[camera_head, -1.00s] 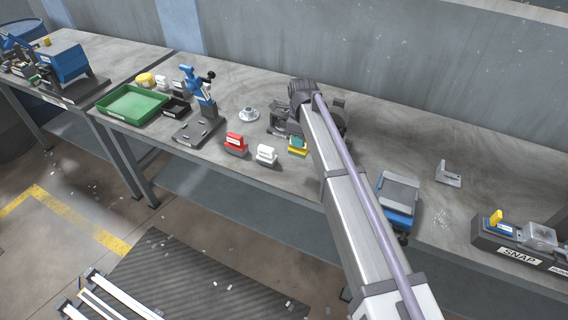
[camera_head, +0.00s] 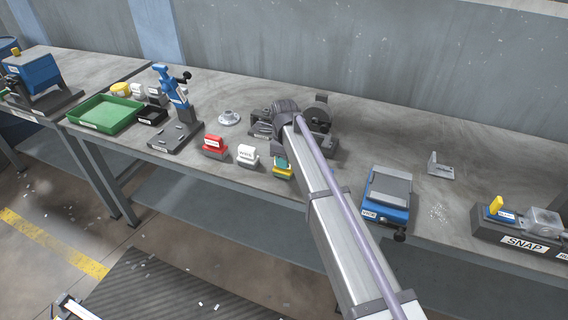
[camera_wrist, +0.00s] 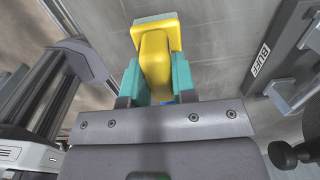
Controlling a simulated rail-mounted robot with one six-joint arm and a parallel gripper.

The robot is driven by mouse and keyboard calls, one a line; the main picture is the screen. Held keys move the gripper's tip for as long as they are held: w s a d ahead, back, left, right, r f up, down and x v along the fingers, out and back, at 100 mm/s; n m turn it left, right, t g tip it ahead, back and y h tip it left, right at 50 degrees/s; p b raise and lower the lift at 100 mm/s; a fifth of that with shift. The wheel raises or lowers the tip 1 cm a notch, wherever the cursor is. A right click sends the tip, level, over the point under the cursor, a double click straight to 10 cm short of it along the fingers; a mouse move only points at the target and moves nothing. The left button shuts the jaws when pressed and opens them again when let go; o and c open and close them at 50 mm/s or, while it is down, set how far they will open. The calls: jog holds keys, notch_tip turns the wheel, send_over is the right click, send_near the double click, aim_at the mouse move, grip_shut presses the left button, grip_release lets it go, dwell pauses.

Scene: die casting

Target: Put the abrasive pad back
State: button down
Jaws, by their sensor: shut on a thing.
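A yellow block-shaped pad (camera_wrist: 156,45) with a raised grip shows at the top of the wrist view. My gripper (camera_wrist: 158,75) has its teal fingers closed on both sides of the grip. In the head view, my gripper (camera_head: 283,160) is at the front of the bench, to the right of a white block (camera_head: 247,154) and a red block (camera_head: 214,145), each on a grey base. Yellow of the pad (camera_head: 282,173) shows just below the fingers. I cannot tell whether its underside touches a base or the bench.
A grey machine labelled BUFF (camera_wrist: 283,62) stands close on the right in the wrist view. A blue and grey unit (camera_head: 386,195) is at the right front in the head view, with the SNAP fixture (camera_head: 510,232) beyond. A green tray (camera_head: 105,114) is at the left.

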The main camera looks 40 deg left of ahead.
jog(key=shift+f+b, duration=0.3)
jog(key=c, duration=0.9)
grip_release()
jog(key=shift+r, duration=0.1)
